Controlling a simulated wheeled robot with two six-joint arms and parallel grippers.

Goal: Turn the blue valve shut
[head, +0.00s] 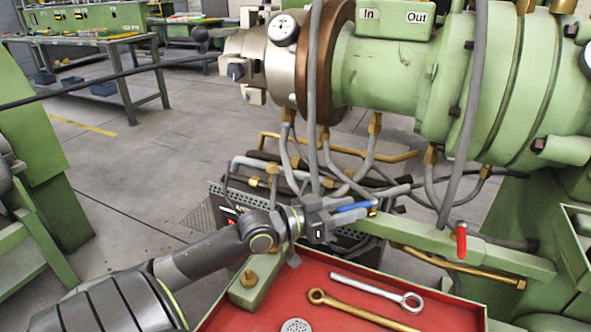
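The blue valve lever (353,207) lies nearly level, pointing left from its brass fitting, just above the green rail in the middle of the head view. My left gripper (328,217) is at the lever's left, free end. The lever's left end meets or passes behind the gripper, and I cannot tell whether they touch. The fingers are small and dark against the hoses, so their opening does not show. My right gripper is not in view.
A red valve lever (461,240) hangs down further right on the green rail (450,246). A red tray (275,308) below holds a silver wrench (375,290) and a brass wrench (360,312). Grey hoses and brass pipes crowd around the gripper, under the green extruder barrel (385,75).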

